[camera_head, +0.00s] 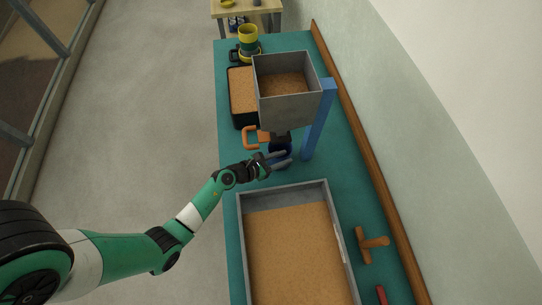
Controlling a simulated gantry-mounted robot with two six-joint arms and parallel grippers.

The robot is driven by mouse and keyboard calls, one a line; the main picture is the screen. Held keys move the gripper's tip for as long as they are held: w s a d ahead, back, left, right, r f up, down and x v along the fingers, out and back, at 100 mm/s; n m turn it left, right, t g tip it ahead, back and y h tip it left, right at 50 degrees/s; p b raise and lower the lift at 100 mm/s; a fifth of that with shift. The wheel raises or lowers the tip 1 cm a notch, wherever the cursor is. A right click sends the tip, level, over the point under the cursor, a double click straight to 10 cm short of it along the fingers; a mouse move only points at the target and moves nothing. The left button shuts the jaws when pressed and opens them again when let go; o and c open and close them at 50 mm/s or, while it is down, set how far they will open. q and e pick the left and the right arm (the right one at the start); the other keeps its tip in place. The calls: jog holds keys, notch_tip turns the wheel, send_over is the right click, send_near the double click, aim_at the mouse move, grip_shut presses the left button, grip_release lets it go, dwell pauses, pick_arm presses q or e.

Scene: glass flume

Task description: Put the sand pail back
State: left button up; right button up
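A yellow and dark green pail-like container (248,42) stands at the far end of the teal table. I cannot tell whether it is the sand pail. A dark blue round thing (282,146) is below the grey hopper (289,109), partly hidden by the hopper and my gripper. My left gripper (281,160) is at its near side, with grey fingers reaching toward the right. I cannot tell whether they are apart or closed on it. My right gripper is not in view.
A blue post (320,122) stands beside the hopper. A black tray of sand (238,111) and an orange handle-like thing (249,137) lie left of it. A large grey sand box (239,220) fills the near table, with a wooden T-shaped tool (372,242) to its right.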

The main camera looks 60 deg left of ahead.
pick_arm(q)
jog(key=p+v, duration=0.2)
jog(key=v, duration=0.9)
jog(key=shift+s, duration=0.25)
